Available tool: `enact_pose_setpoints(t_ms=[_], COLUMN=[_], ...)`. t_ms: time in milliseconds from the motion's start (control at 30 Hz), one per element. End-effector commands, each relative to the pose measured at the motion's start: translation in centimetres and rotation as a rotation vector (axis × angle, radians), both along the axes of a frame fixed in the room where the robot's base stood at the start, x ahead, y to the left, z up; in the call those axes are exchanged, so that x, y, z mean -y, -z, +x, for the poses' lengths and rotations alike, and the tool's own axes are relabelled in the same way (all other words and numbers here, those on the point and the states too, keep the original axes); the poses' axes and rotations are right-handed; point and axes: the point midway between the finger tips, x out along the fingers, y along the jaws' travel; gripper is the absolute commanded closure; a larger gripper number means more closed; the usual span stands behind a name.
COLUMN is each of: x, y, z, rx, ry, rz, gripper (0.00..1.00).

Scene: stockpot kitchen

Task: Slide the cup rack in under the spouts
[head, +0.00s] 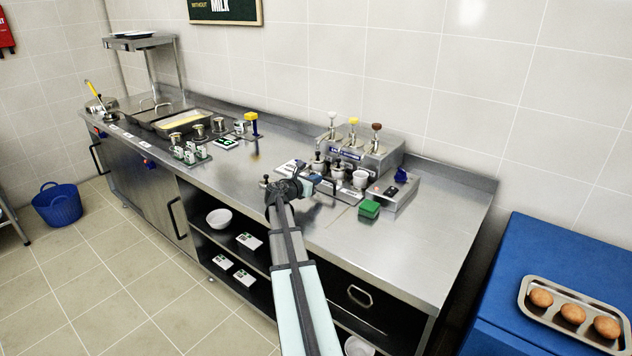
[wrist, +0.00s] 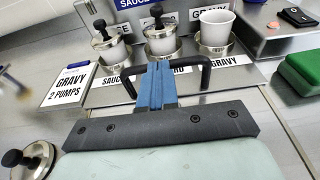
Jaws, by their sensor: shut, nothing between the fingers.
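The cup rack (wrist: 232,74) is a flat metal tray with a labelled front strip and a black bar handle (wrist: 195,63). It holds three white cups in metal rings: two with black-knobbed tops and one open cup (wrist: 215,29) at the right. In the head view the rack stands in front of the steel dispenser (head: 372,157), which has white, yellow and brown pump knobs. The spouts are hard to make out. My gripper (wrist: 157,68) is shut and empty, its blue fingertips at the middle of the handle. I cannot tell whether they touch it.
A "GRAVY 2 PUMPS" card (wrist: 73,84) lies left of the rack. A black-knobbed metal piece (wrist: 33,160) stands near left. A green block (head: 369,209) and a metal box (head: 392,193) with small items are at the right. The counter further right is clear.

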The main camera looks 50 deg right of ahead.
Motion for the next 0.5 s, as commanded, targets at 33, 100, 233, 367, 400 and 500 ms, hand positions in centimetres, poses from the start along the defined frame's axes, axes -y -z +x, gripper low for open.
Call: enact_pose_setpoints(t_ms=[33,100,233,367,400,500], x=[-1.1,-2.6,-5.4,-8.0,-8.7,-10.3], y=[-0.1,-0.3,-0.8,-1.3,-1.4,-1.7], z=[-0.1,-0.1,-0.1,-0.1,-0.1,-0.1], rx=[0.001,0.001,0.003,0.003,0.003,0.003], ry=[-0.003,-0.007,-0.008,-0.009,-0.008,-0.009], rz=[0.001,0.002,0.004,0.005,0.005,0.006], gripper=[1.0,1.0,1.0,1.0,1.0,1.0])
